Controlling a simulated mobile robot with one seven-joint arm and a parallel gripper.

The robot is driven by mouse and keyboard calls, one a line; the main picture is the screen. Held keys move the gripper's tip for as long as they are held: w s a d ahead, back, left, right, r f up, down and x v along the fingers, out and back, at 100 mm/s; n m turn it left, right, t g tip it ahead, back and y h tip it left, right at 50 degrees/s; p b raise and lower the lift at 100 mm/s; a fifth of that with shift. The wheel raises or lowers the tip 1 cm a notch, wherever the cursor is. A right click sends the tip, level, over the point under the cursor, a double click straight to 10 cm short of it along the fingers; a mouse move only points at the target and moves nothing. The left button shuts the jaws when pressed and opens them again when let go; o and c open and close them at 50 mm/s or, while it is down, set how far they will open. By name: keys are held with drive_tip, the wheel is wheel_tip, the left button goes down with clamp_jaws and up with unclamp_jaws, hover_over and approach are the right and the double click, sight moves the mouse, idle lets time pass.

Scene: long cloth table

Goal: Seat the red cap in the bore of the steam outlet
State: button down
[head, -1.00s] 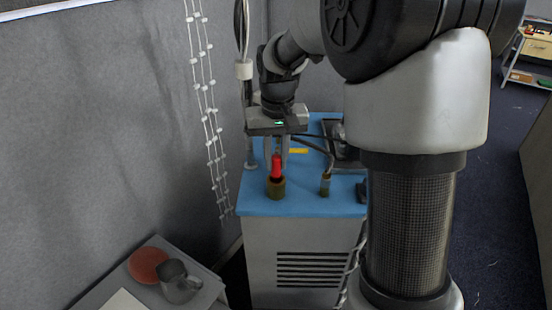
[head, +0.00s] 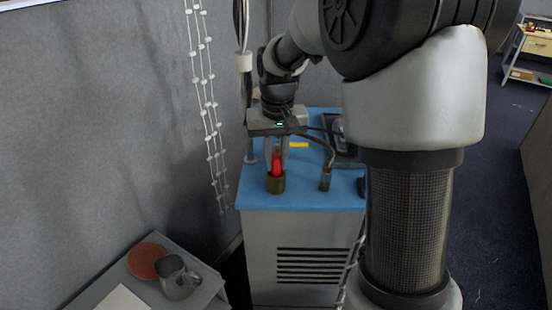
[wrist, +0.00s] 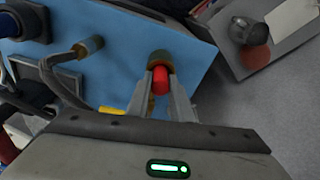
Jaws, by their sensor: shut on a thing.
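The red cap (head: 276,168) is upright between the fingers of my gripper (head: 277,166), which is shut on it. The steam outlet (head: 275,184), a short olive-brown cylinder, stands on the blue top near its front left corner. The cap's lower end meets the outlet's mouth in the head view. In the wrist view the cap (wrist: 160,80) lies between the fingertips, against the outlet (wrist: 161,57), whose bore is hidden behind it. I cannot tell how deep the cap sits.
A smaller brass-coloured fitting (head: 325,180) with a dark hose stands to the right on the blue top (head: 300,200). A yellow piece (head: 299,145) lies behind. A side table at lower left carries a metal jug (head: 178,277) and a red-brown disc (head: 147,261). A bead chain hangs at the left.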

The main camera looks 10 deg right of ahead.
drive_tip(key=shift+f, duration=0.4)
drive_tip(key=c, duration=1.5)
unclamp_jaws()
drive_tip(key=r, duration=0.5)
drive_tip(key=s+r, duration=0.1)
drive_tip(key=r, duration=0.5)
drive_tip(key=s+r, duration=0.1)
drive_tip(key=r, duration=0.5)
drive_tip(key=shift+a+r, duration=0.1)
drive_tip(key=shift+r, duration=0.1)
drive_tip(key=s+f+t, duration=0.1)
drive_tip(key=s, duration=0.6)
drive_tip(key=s+f+t+p, duration=0.1)
drive_tip(key=s+f, duration=0.1)
drive_tip(key=s, duration=0.5)
drive_tip(key=s+f+t, duration=0.1)
drive_tip(key=s+t, duration=0.1)
drive_tip(key=s, duration=0.5)
drive_tip(key=shift+s+f+n+p, duration=0.3)
drive_tip(key=shift+s+f+n, duration=0.1)
